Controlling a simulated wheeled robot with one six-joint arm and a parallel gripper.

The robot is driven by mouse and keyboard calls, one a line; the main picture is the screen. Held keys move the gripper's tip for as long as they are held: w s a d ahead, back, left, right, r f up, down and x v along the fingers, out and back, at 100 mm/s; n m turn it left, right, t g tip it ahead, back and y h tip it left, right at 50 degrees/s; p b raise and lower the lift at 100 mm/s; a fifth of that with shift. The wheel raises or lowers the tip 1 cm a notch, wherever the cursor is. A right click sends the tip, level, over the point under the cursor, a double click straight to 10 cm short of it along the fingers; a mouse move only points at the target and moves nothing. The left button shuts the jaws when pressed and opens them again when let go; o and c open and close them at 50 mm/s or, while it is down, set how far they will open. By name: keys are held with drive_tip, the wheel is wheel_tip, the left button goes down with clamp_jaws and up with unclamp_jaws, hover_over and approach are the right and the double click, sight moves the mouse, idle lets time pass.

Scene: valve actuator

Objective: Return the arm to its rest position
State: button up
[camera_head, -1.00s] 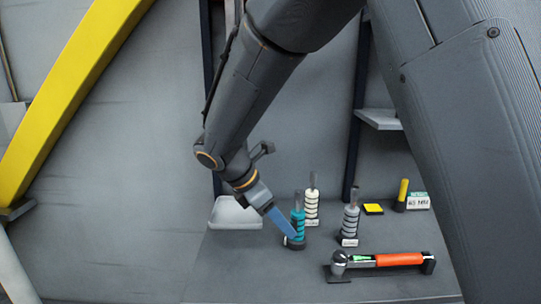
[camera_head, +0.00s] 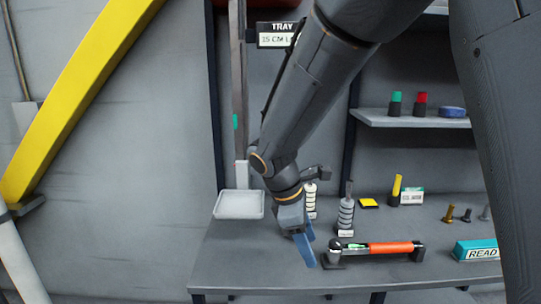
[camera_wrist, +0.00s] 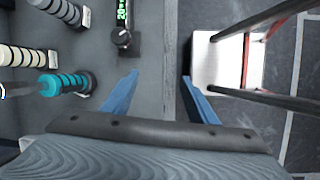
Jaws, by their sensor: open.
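My gripper (camera_head: 309,252) hangs from my bent arm over the front part of the grey bench (camera_head: 230,262), blue fingers pointing down. In the wrist view my gripper (camera_wrist: 158,82) has its two blue fingers spread with nothing between them. A post with teal rings (camera_wrist: 66,83) stands left of the fingers in the wrist view, apart from them; my arm hides it in the head view. A post with white rings (camera_head: 311,200) and a post with grey rings (camera_head: 346,214) stand behind and right of my gripper.
A torque-wrench-like tool with an orange handle (camera_head: 390,247) lies right of my gripper. A white tray (camera_head: 225,213) sits at the back left. A teal box (camera_head: 476,250) and several bolts are at the right. A shelf (camera_head: 400,121) holds coloured pieces.

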drive_tip(key=s+d+f+m+y, duration=0.3)
drive_tip(key=s+d+m, duration=0.7)
drive_tip(key=m, duration=0.6)
drive_tip(key=shift+s+d+f+t+y, duration=0.25)
drive_tip(key=shift+s+f+t+y, duration=0.05)
drive_tip(key=shift+s+f+y, duration=0.15)
